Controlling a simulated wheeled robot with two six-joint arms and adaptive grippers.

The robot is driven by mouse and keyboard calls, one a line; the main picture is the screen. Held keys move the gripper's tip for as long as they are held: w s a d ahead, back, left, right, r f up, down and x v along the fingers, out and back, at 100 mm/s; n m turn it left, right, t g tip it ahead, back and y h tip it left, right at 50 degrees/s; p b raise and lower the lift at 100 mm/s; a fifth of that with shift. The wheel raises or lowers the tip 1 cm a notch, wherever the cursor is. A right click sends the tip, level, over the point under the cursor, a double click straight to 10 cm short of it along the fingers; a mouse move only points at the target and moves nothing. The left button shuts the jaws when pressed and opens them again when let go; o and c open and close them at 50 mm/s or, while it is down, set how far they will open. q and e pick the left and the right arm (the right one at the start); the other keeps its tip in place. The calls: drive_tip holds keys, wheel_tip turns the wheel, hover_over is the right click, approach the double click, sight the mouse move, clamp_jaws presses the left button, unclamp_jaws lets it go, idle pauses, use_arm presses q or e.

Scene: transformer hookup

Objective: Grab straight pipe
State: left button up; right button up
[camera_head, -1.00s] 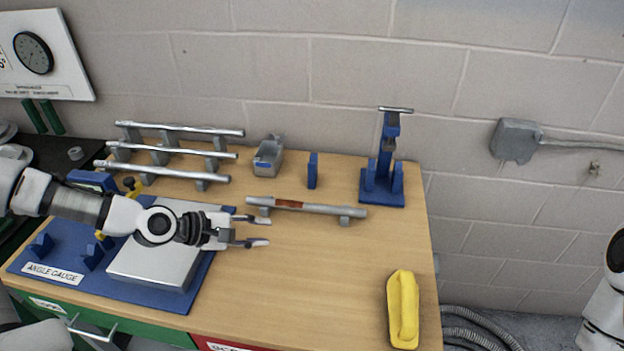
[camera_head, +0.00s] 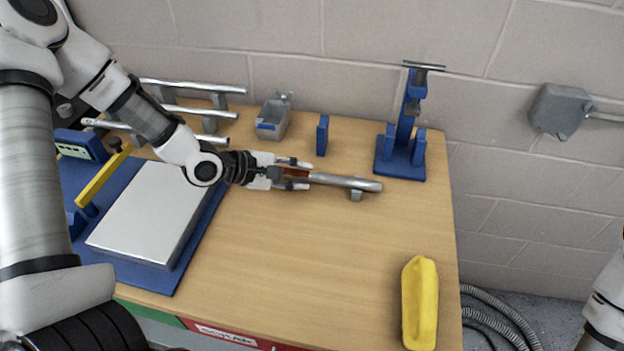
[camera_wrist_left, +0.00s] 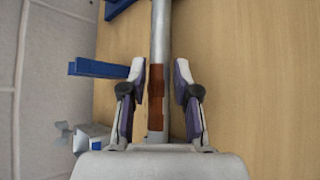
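The straight pipe (camera_head: 342,182) is a grey metal tube with a brown band, lying level on small grey rests on the wooden table. In the left wrist view the pipe (camera_wrist_left: 160,35) runs lengthwise between the fingers, its brown band between them. My left gripper (camera_head: 300,174) is open at the pipe's left end, also seen in the left wrist view (camera_wrist_left: 160,78). Its fingers stand on both sides of the pipe with a gap to each. The gripper hides the pipe's left end. My right gripper is out of view; only part of the right arm shows at the right edge.
Several metal pipes (camera_head: 195,86) lie on a rack behind my left arm. A grey-blue device (camera_head: 272,118), a blue upright block (camera_head: 322,135) and a blue stand (camera_head: 401,162) are behind the pipe. A yellow object (camera_head: 420,302) lies front right. The table's middle is clear.

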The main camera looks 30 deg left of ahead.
use_arm(q)
drive_tip(key=shift+w+d+f, duration=0.25)
drive_tip(key=shift+w+d, duration=0.1)
drive_tip(key=shift+a, duration=0.15)
drive_tip(key=shift+c, duration=0.4)
drive_tip(key=shift+s, duration=0.1)
clamp_jaws()
